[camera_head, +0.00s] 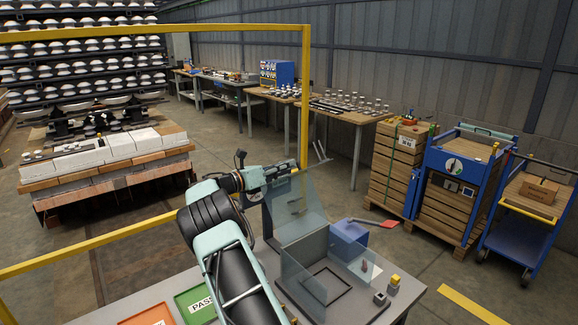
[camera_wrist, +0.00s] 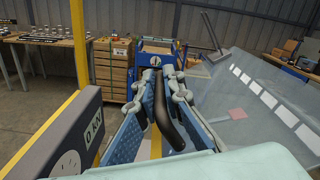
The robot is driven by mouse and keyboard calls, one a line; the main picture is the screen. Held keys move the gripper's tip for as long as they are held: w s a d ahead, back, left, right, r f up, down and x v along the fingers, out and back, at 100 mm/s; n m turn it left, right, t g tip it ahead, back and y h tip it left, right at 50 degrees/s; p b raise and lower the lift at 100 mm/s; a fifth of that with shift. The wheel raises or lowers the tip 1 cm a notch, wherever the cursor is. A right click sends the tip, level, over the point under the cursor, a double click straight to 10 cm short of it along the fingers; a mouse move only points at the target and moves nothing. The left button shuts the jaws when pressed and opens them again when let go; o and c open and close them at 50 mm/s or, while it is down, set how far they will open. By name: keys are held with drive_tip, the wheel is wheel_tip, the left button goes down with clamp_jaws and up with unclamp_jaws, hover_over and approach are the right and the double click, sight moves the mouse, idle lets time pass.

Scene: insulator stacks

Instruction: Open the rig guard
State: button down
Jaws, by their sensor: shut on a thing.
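The rig stands on the grey table, with a grey back plate (camera_head: 305,247) and a low clear panel (camera_head: 303,280) at its front. The clear guard (camera_head: 298,208) stands raised and tilted above the back of the rig. In the wrist view the clear pane (camera_wrist: 240,100) with a row of white marks fills the right side. My gripper (camera_head: 287,170) is at the guard's upper edge. In the wrist view my gripper (camera_wrist: 167,90) is shut on a dark curved bar (camera_wrist: 166,118), which looks like the guard's handle. Its join to the pane is hidden.
Green (camera_head: 196,303) and orange (camera_head: 150,316) trays lie at the front left. A yellow frame post (camera_head: 305,95) rises behind my gripper.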

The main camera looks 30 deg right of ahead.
drive_tip(key=shift+f, duration=0.3)
drive_tip(key=c, duration=2.3)
unclamp_jaws()
drive_tip(key=shift+o, duration=1.3)
drive_tip(key=shift+r, duration=0.15)
drive_tip(key=s+a, duration=0.1)
drive_tip(key=a, duration=1.1)
